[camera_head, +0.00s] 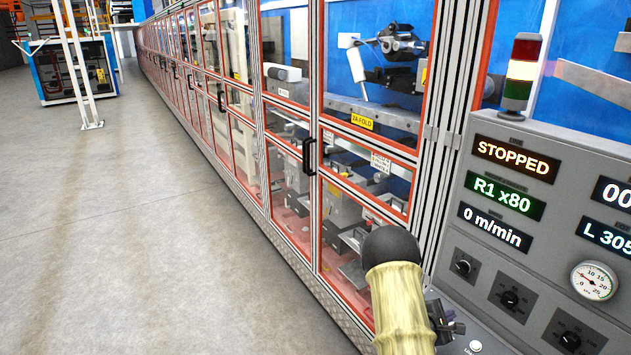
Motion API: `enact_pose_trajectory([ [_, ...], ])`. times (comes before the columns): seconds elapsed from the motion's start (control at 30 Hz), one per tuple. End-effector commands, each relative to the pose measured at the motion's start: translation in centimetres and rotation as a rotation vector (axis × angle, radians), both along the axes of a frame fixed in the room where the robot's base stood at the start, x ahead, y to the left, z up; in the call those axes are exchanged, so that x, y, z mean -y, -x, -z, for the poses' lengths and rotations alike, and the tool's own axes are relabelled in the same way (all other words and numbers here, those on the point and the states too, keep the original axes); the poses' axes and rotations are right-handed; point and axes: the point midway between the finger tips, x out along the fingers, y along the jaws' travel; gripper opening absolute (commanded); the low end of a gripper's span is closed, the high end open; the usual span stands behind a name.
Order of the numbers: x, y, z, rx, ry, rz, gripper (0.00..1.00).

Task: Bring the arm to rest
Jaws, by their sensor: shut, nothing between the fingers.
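My arm rises from the bottom edge, right of centre, in a pale beige sleeve with a black rounded joint on top. My gripper (449,326) is the small dark part just right of the sleeve, partly hidden behind it. It is shut and holds nothing. It is in front of the lower left part of the grey control panel (455,258); I cannot tell whether it touches the panel.
A long machine enclosure with red-framed clear doors (290,190) runs from right of centre to the far left. The panel reads "STOPPED" and "0 m/min". A signal tower (522,72) stands above it. A blue-framed cart (75,72) stands far left.

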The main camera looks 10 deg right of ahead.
Motion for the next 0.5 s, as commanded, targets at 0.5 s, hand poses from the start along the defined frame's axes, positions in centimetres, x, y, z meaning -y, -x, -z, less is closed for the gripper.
enact_pose_trajectory([
  [0.5,-13.7,-0.6,-2.1,0.369,-0.779,0.146,0.00],
])
